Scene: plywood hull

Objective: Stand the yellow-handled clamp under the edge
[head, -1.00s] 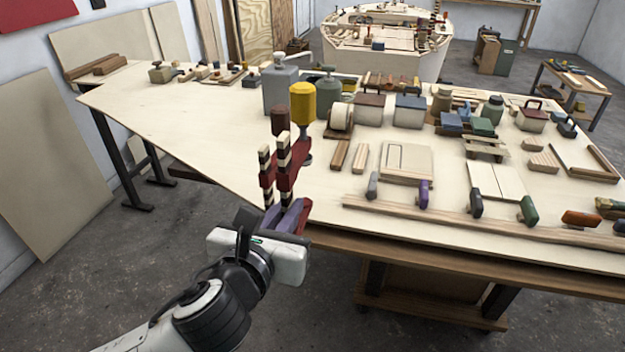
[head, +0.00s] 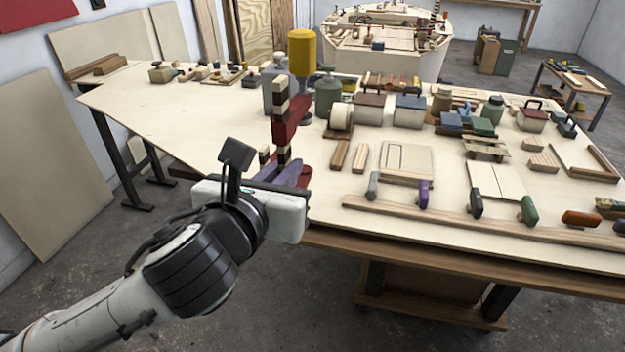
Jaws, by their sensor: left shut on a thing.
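The yellow-handled clamp (head: 301,52) is held by my left gripper (head: 284,174), which is shut on its dark red body. The yellow handle points up, and striped dark-and-pale wooden pieces show on the clamp's left side. My purple fingers and the white gripper body hide part of its lower end. In the head view the clamp overlaps the near-left edge of the plywood table (head: 190,118). I cannot tell whether it touches the edge or how far it stands off. My right gripper is not in view.
A grey-blue container (head: 272,88) and a green bottle (head: 327,95) stand behind the clamp. A tape roll (head: 340,118) and wood strips (head: 340,154) lie to its right. A long batten (head: 450,214) lies along the front edge. Open floor (head: 130,255) is at the left.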

